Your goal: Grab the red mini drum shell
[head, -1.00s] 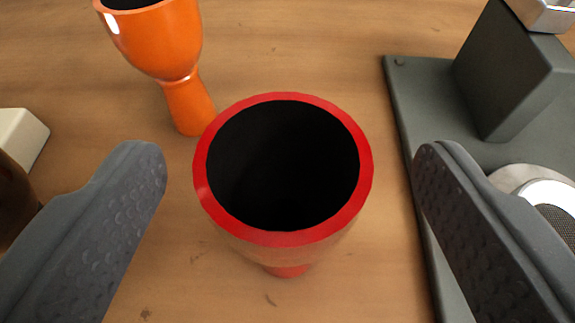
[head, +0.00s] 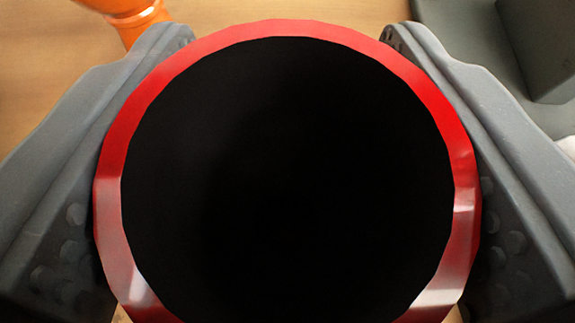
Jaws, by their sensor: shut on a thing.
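The red mini drum shell (head: 462,160) fills the middle of the head view, seen from above through its open mouth. Its rim is glossy red and its inside is black. My gripper (head: 290,35) has one grey finger on each side of the shell, both against its rim. It is shut on the shell. The lower part of the shell is hidden below the rim, and the near edge of the rim runs out of the bottom of the picture.
Part of an orange goblet drum (head: 128,14) shows at the top left, just beyond the left finger. A dark grey stand (head: 470,40) is at the top right, beyond the right finger. The wooden table (head: 270,12) shows bare between them.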

